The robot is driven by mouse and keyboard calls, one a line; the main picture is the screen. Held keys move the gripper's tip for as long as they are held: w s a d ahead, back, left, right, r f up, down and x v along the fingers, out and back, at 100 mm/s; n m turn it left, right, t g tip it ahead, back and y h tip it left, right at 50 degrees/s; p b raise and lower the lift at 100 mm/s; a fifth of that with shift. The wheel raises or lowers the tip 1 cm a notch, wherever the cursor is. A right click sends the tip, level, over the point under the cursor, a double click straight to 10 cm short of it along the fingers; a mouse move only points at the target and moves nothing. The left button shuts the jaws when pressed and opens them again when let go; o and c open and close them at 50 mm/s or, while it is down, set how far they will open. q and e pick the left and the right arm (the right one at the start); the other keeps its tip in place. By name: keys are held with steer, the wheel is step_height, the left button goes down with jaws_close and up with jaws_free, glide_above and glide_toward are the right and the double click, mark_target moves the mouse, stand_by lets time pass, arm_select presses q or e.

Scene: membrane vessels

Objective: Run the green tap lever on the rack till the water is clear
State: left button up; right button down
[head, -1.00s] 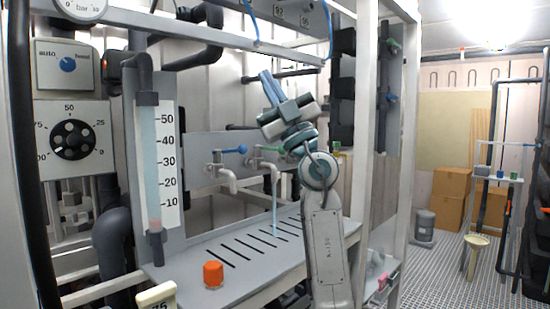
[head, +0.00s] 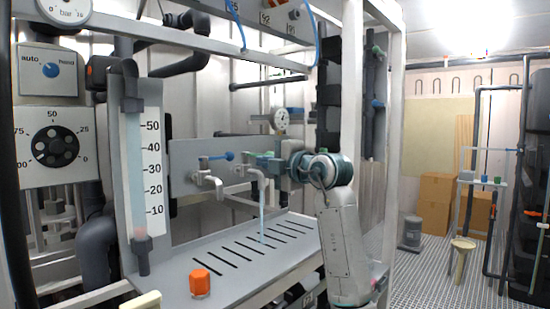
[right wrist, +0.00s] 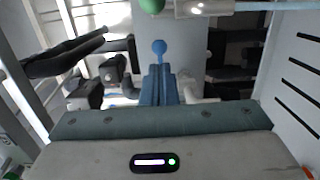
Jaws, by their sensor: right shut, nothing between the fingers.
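Two grey taps stick out of the panel on the rack. The left tap (head: 209,182) has a blue lever (head: 222,157). The right tap (head: 257,173) pours a thin, pale-blue stream (head: 262,213) onto the slotted tray (head: 215,243). Its green lever is mostly hidden by my right gripper in the head view. My right gripper (head: 257,160) is shut and empty, level with the taps and pointing left. In the right wrist view its blue fingers (right wrist: 158,70) are together, with a blue knob (right wrist: 158,46) beyond them and a green knob (right wrist: 151,5) at the top edge. I cannot tell whether the fingers touch anything.
An orange cup-like piece (head: 200,282) stands on the front of the tray. A scaled sight tube (head: 135,180) rises at the tray's left. A white rack post (head: 350,110) stands close to my right arm. The floor (head: 425,265) at the right is largely open.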

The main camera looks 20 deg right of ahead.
mark_target(258, 155)
steer(key=w+d+p, duration=0.1)
steer(key=w+p, duration=0.1)
steer(key=w, duration=0.4)
steer(key=shift+w+d+p, duration=0.15)
steer(key=shift+w+p, duration=0.25)
steer(key=shift+d+y, duration=0.2)
steer(key=shift+y, duration=0.1)
